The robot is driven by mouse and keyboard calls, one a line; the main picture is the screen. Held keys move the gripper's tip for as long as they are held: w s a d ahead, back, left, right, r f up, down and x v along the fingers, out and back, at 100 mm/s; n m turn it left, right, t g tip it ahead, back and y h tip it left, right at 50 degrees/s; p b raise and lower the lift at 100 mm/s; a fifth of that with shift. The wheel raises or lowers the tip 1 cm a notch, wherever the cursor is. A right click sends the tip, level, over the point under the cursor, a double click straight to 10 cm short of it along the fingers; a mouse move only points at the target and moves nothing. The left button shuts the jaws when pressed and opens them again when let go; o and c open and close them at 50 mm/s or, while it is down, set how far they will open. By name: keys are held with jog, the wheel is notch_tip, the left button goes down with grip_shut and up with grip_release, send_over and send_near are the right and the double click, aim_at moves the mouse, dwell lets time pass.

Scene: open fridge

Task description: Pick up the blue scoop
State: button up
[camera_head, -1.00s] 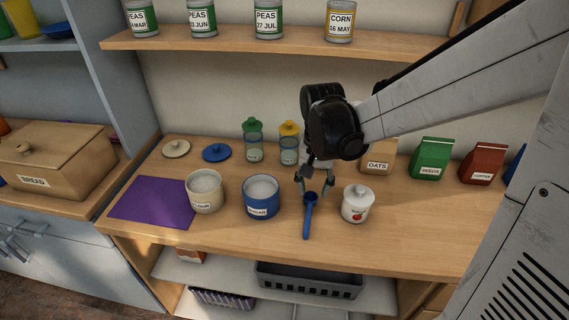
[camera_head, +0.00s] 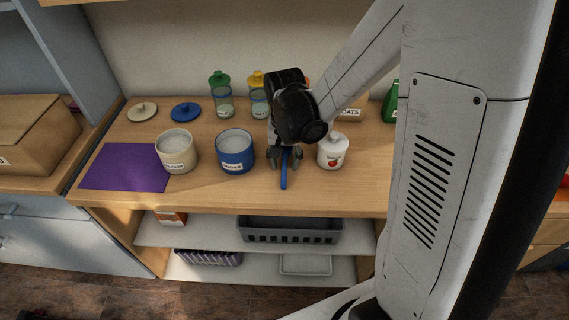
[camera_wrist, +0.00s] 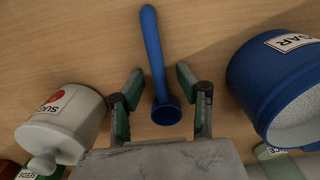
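The blue scoop (camera_wrist: 154,55) lies on the wooden counter. In the wrist view its round bowl is nearest my gripper and its handle points away. In the head view only part of its blue handle (camera_head: 284,172) shows below my gripper; the bowl is hidden there. My gripper (camera_wrist: 162,92) is open, with one green-padded finger on each side of the scoop and gaps between the fingers and the scoop. In the head view my gripper (camera_head: 285,163) is low over the counter. I cannot tell its exact height above the scoop.
The blue sugar pot (camera_head: 236,152) stands left of my gripper and a white lidded pot (camera_head: 332,151) stands right, both close. A flour pot (camera_head: 177,152) and a purple mat (camera_head: 124,167) are farther left. Glass jars stand behind. The counter in front is clear.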

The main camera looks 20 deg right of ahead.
jog(key=shift+c, duration=0.5)
grip_shut()
jog(key=shift+r, duration=0.15)
jog(key=shift+r, duration=0.55)
jog(key=r, duration=0.1)
jog(key=a+r, duration=0.1)
jog(key=r, duration=0.1)
jog(key=shift+s+a+r+p, duration=0.15)
jog(key=shift+s+r+p, duration=0.2)
jog(key=shift+s+p, duration=0.05)
jog(key=s+a+r, duration=0.5)
jog(key=a+r, duration=0.1)
jog(key=a, duration=0.2)
jog(key=shift+a+p, duration=0.35)
jog(key=shift+a, duration=0.05)
